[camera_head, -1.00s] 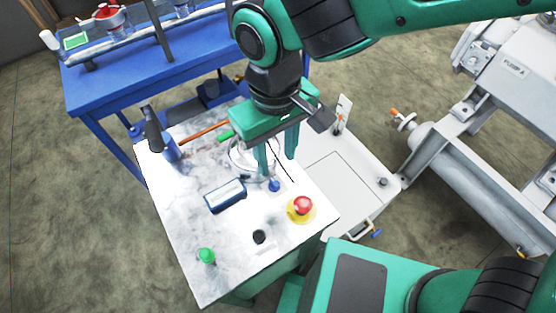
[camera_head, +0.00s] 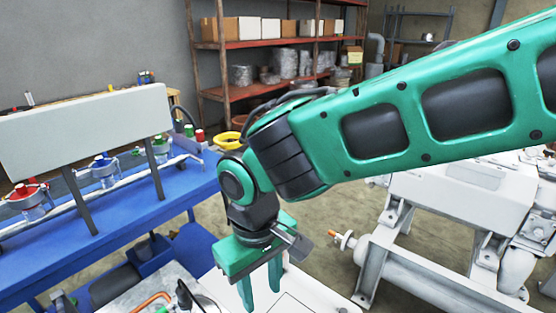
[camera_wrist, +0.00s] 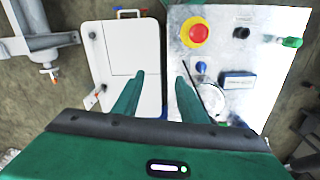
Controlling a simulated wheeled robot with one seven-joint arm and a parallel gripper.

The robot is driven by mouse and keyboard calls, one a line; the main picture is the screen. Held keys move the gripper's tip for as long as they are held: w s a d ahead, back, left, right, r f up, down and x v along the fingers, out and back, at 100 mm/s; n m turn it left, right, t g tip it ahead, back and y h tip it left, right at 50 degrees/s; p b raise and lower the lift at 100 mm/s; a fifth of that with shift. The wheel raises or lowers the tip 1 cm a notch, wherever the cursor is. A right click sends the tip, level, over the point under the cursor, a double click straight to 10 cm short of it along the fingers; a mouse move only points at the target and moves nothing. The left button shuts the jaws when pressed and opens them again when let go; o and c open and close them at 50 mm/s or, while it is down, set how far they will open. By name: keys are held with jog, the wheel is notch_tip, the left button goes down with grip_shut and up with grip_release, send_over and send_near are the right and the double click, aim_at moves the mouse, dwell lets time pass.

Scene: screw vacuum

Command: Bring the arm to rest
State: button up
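My gripper (camera_head: 260,292) hangs at the lower middle of the head view, fingers pointing down. In the wrist view its two green fingers (camera_wrist: 161,72) stand apart with nothing between them. The grey control panel (camera_wrist: 222,60) lies below, at the right of the wrist view, with a red button on yellow (camera_wrist: 195,33), a black knob (camera_wrist: 242,33), a green button (camera_wrist: 291,42), a small blue switch (camera_wrist: 201,67) and a round gauge (camera_wrist: 211,98). Only part of the panel (camera_head: 150,283) shows in the head view. I cannot tell the fingers' exact height above it.
A white box (camera_wrist: 133,48) adjoins the panel. A blue bench (camera_head: 170,195) with jars and a pale board (camera_head: 75,125) stands at the left. White pipe machinery (camera_head: 430,280) is at the right. Shelves (camera_head: 270,90) stand against the back wall. Bare floor lies between.

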jog(key=w+d+r+m, duration=0.1)
jog(key=w+d+m, duration=0.2)
jog(key=d, duration=1)
jog(key=w+d+r+m, duration=0.2)
jog(key=w+d+m, duration=0.2)
jog(key=d, duration=0.8)
jog(key=s+d+m, duration=0.3)
jog(key=s+d, duration=0.4)
jog(key=d, duration=0.2)
jog(key=s+d+f+m, duration=0.1)
jog(key=s+d+m, duration=0.3)
jog(key=d, duration=0.6)
jog(key=s, duration=0.2)
jog(key=shift+s+d+f+m, duration=0.15)
jog(key=shift+s+d+m, duration=0.15)
jog(key=shift+s, duration=0.1)
